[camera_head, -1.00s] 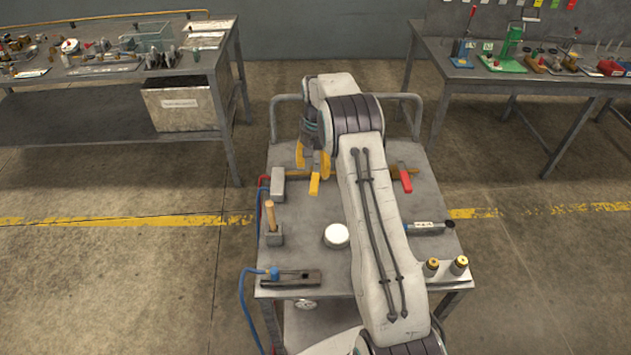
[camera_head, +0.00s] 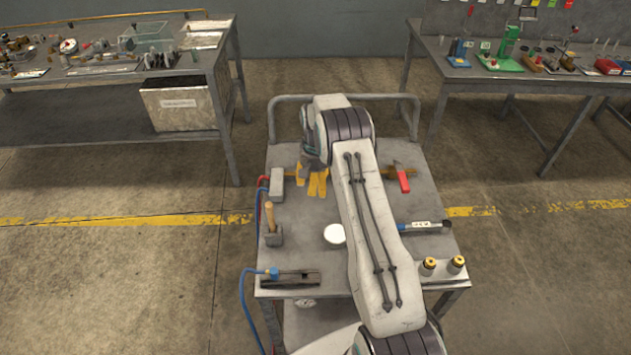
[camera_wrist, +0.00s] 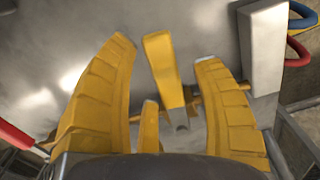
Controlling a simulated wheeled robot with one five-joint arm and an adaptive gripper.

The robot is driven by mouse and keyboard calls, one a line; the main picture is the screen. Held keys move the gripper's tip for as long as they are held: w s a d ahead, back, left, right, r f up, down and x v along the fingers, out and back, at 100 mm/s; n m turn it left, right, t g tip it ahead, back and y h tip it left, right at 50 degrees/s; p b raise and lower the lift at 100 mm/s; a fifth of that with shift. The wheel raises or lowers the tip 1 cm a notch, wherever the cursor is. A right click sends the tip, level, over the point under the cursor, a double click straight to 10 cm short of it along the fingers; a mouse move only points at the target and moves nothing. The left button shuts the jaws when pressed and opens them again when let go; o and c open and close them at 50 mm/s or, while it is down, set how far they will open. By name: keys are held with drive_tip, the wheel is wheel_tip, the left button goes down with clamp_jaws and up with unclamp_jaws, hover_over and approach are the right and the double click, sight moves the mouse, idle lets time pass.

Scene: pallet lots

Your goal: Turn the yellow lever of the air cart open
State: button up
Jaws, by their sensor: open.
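The yellow lever (camera_wrist: 163,72) is a flat bar on the brass pipe of the air cart (camera_head: 300,215). In the wrist view it lies crosswise to the pipe, between my spread fingers. My gripper (camera_wrist: 164,50) is open, with a yellow finger on each side of the lever and a shorter one below. No finger clearly touches it; gaps show on both sides. In the head view my gripper (camera_head: 310,180) is low over the cart's far left part, and its fingers are hard to tell from the lever. The lever's pivot is partly hidden.
A red lever (camera_head: 402,178) is on the pipe's right part. A grey box (camera_head: 277,184) with red and blue hoses stands left of my gripper. A wooden-handled tool (camera_head: 271,220), a white disc (camera_head: 334,235) and brass fittings (camera_head: 428,266) are nearer on the cart.

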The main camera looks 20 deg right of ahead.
drive_tip(key=shift+c, duration=0.3)
clamp_jaws()
idle(0.5)
